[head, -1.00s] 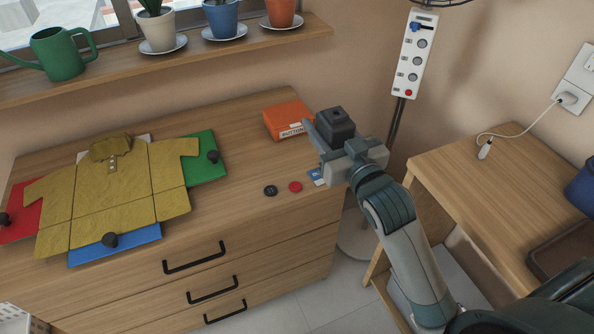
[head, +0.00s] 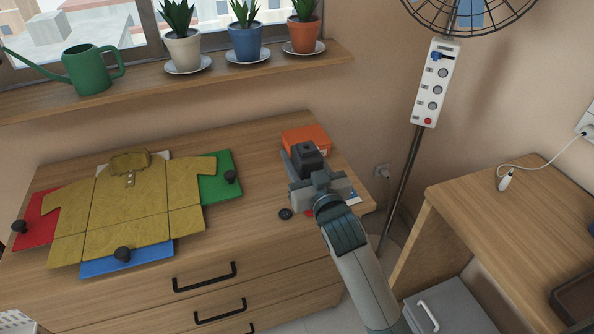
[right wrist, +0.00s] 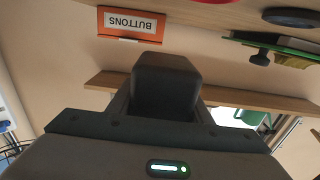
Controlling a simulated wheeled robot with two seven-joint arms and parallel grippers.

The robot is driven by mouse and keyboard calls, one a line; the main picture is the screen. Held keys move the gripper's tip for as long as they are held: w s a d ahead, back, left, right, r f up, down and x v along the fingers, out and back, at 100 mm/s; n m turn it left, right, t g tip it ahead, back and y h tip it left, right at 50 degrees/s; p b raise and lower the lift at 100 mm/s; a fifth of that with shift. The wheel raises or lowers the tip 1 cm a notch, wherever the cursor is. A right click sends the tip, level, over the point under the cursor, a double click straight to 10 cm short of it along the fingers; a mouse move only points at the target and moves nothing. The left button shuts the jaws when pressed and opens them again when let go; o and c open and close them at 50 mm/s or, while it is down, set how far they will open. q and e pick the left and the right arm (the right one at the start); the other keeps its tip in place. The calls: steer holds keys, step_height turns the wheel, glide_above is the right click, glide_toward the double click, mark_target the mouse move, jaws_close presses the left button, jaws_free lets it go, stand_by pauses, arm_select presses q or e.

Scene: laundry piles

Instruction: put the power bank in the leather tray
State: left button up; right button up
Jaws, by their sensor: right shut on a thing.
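My right gripper (head: 318,182) is above the right end of the wooden dresser. It is shut on a dark grey block (head: 308,157), which I take to be the power bank. In the right wrist view the block (right wrist: 165,85) sits between the two dark jaws (right wrist: 165,112), its lower part hidden by the gripper. The brown leather tray (head: 566,298) is on the wooden desk at the far right, cut off by the picture edge. The gripper is well left of the tray. My left gripper is out of view.
An orange buttons box (head: 308,138) stands behind my right gripper. A black button (head: 285,213) lies by it. A fan pole (head: 402,185) stands between dresser and desk. A white cable end (head: 505,183) lies on the desk.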

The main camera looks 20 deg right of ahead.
steer(key=shift+w+a+f, duration=0.2)
steer(key=shift+w+a, duration=0.1)
steer(key=shift+w, duration=0.05)
steer(key=shift+a+f, duration=0.1)
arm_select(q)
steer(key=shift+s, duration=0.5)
arm_select(e)
steer(key=shift+f, duration=0.35)
step_height(320, 180, down, 2)
steer(key=shift+f, duration=0.8)
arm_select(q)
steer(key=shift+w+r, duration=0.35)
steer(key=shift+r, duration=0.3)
arm_select(e)
steer(key=o, duration=1.3)
steer(key=shift+c, duration=0.2)
